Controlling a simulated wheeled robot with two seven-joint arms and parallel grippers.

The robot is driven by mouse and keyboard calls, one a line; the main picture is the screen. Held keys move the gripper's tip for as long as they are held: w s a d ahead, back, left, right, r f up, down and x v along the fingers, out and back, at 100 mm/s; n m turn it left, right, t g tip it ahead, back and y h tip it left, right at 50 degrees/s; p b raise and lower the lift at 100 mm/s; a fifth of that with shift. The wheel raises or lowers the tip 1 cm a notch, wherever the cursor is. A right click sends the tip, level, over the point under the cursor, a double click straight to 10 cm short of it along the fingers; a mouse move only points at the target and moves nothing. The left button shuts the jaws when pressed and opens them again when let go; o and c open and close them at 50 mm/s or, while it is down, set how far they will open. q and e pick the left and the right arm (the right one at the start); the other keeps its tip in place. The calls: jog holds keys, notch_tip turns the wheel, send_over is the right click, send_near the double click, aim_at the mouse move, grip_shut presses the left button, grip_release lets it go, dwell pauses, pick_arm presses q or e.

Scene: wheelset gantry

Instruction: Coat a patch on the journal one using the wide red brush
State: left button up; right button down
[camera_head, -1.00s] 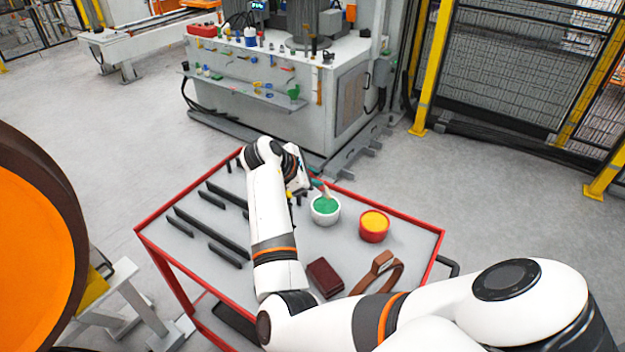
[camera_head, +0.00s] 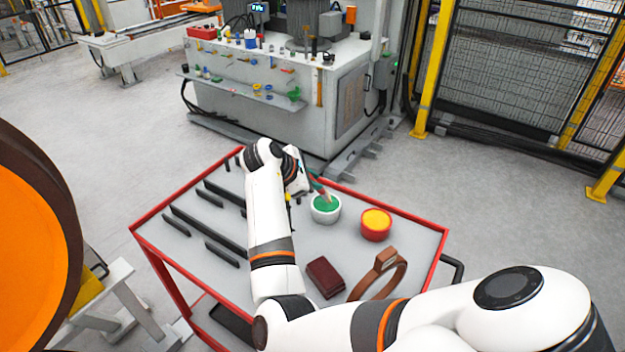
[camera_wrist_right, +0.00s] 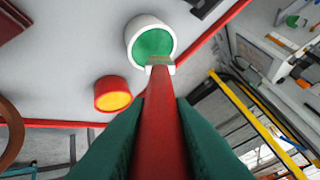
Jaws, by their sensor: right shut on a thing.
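My right gripper (camera_head: 308,183) is over the tool cart and shut on the red brush (camera_wrist_right: 160,125). In the right wrist view its two green fingers grip the brush's red handle from both sides. The brush (camera_head: 321,190) points down at the white bowl of green paste (camera_head: 326,218). The bowl also shows in the right wrist view (camera_wrist_right: 131,40), with the brush head at its near rim; whether the bristles touch the paste I cannot tell. An orange wheel with a dark rim (camera_head: 35,240) stands at the left edge. I see no journal. My left gripper is out of view.
A red bowl of yellow-orange paste (camera_head: 376,228) stands beside the white one. The red-edged cart (camera_head: 415,245) also carries a brown block (camera_head: 325,277), a brown strap loop (camera_head: 397,280) and several black bars (camera_head: 208,229). A grey workbench (camera_head: 270,110) stands behind.

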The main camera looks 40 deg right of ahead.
jog(key=shift+f, duration=0.5)
dwell(0.8)
jog(key=shift+r, duration=0.1)
notch_tip(320, 180, up, 7)
jog(key=p, duration=0.9)
jog(key=shift+p, duration=0.4)
dwell(0.6)
